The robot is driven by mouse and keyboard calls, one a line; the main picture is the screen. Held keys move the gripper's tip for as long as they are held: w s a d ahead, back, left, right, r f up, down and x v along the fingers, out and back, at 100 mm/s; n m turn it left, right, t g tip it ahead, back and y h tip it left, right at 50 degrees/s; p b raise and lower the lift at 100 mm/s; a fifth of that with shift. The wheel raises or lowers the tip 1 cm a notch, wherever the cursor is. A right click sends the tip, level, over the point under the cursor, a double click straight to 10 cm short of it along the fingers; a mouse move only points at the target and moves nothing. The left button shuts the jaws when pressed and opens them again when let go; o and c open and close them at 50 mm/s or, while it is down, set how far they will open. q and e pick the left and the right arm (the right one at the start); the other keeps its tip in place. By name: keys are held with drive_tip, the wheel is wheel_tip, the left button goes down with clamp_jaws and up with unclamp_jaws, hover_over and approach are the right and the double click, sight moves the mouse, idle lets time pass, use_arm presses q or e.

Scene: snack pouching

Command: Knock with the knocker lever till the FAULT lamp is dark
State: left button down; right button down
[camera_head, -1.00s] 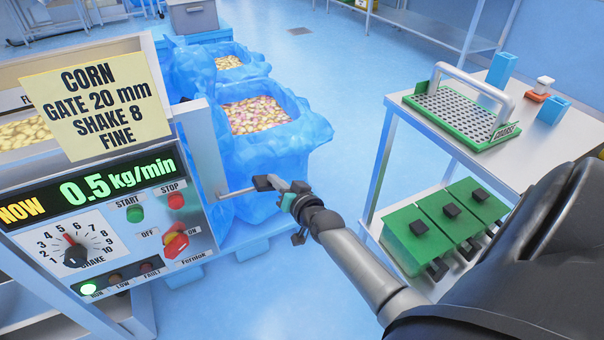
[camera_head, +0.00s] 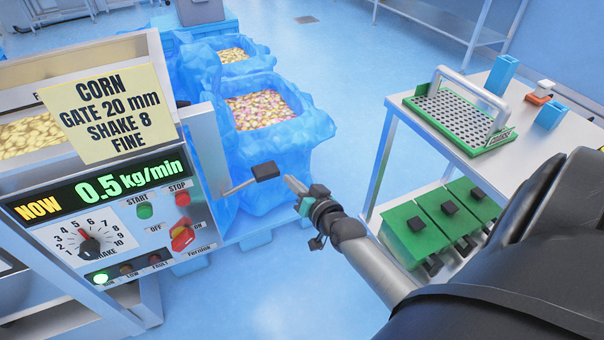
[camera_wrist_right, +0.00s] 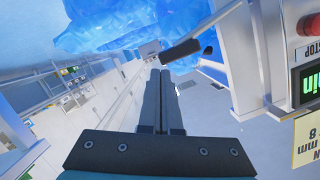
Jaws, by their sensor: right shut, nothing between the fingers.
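The knocker lever (camera_head: 264,171) is a thin rod with a black grip, sticking out from the right side of the feeder's control box. Its black grip (camera_wrist_right: 181,51) also shows in the right wrist view, just beyond the fingertips. My right gripper (camera_head: 289,180) is shut and empty, a small gap to the right of the grip; its fingers (camera_wrist_right: 160,73) lie together in the wrist view. The FAULT lamp (camera_head: 154,259) on the panel looks dark. My left gripper is out of view.
The panel has a SHAKE dial (camera_head: 89,245), a green START button (camera_head: 145,211), a red STOP button (camera_head: 183,198) and a red switch (camera_head: 182,237). Blue-lined bins (camera_head: 290,135) stand behind the lever. A steel table (camera_head: 440,140) stands right; floor between is clear.

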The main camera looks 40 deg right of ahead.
drive_tip(key=p+v, duration=0.1)
drive_tip(key=v, duration=0.3)
drive_tip(key=shift+s+r, duration=0.1)
drive_tip(key=shift+s, duration=0.05)
idle(0.8)
drive_tip(key=s+a+f+n+g+y, duration=0.1)
drive_tip(key=s+a+f+g, duration=0.15)
drive_tip(key=f, duration=0.45)
drive_tip(key=s+a+f+n+g, duration=0.1)
drive_tip(key=s+f, duration=0.2)
drive_tip(key=f, duration=0.4)
drive_tip(key=s+a+f+n+g, duration=0.2)
drive_tip(key=s+f+g, duration=0.3)
drive_tip(key=s+f, duration=0.5)
drive_tip(key=s+a+f+n+g, duration=0.3)
drive_tip(key=s+f+n+g, duration=0.2)
drive_tip(key=s+f, duration=0.6)
drive_tip(key=s, duration=0.5)
drive_tip(key=shift+s+a+f+y, duration=0.2)
drive_tip(key=shift+s+y, duration=0.1)
